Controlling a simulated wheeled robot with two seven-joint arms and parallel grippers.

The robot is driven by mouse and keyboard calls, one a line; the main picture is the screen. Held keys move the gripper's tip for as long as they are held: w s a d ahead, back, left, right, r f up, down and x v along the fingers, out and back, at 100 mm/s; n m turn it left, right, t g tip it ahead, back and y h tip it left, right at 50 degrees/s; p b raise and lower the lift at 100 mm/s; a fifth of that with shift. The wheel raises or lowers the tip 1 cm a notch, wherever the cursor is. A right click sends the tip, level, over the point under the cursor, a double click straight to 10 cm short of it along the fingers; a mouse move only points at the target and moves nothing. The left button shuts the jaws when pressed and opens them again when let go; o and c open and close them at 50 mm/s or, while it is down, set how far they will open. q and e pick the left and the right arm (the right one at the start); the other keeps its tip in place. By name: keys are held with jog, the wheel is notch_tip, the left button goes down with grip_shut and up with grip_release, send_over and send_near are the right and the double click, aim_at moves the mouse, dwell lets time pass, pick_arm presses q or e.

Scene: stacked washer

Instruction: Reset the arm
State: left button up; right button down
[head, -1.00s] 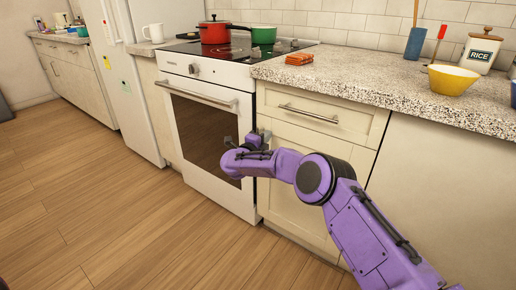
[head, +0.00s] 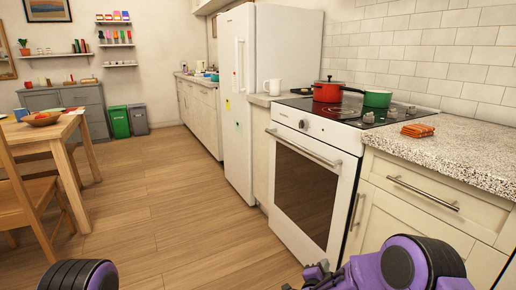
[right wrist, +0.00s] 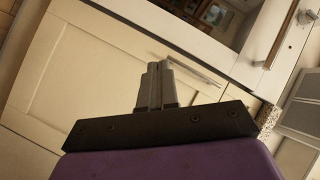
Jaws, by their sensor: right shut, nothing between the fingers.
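My right arm shows purple and black at the bottom right of the head view, in front of the oven and drawers. My right gripper (head: 308,277) is only partly visible there, low by the oven's base. In the right wrist view my right gripper (right wrist: 156,70) has its two grey fingers together with nothing between them. It points toward a cream cabinet front (right wrist: 85,80) with a bar handle and is not holding that handle. A dark ribbed part of my left arm shows at the bottom left of the head view; my left gripper is out of view.
The white oven (head: 305,185) is closed, with a red pot (head: 327,92) and a green pan (head: 377,98) on top. The fridge (head: 265,100) stands beyond. A wooden table (head: 48,133) and chair (head: 30,205) are at left. The floor (head: 165,200) between is clear.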

jog(key=s+d+f+n+g+y, duration=0.15)
jog(key=s+f+n, duration=0.25)
jog(key=s+f, duration=0.45)
jog(key=s+f+n+g+y, duration=0.3)
jog(key=s+f, duration=0.2)
jog(key=s, duration=0.6)
jog(key=s+d+f+n+g, duration=0.1)
jog(key=s+d+n+g, duration=0.15)
jog(key=s, duration=0.85)
jog(key=s+d+f+n+g, duration=0.1)
jog(key=s+d+g, duration=0.2)
jog(key=s, duration=0.9)
notch_tip(320, 180, up, 20)
jog(key=p, duration=2)
jog(key=shift+d, duration=0.3)
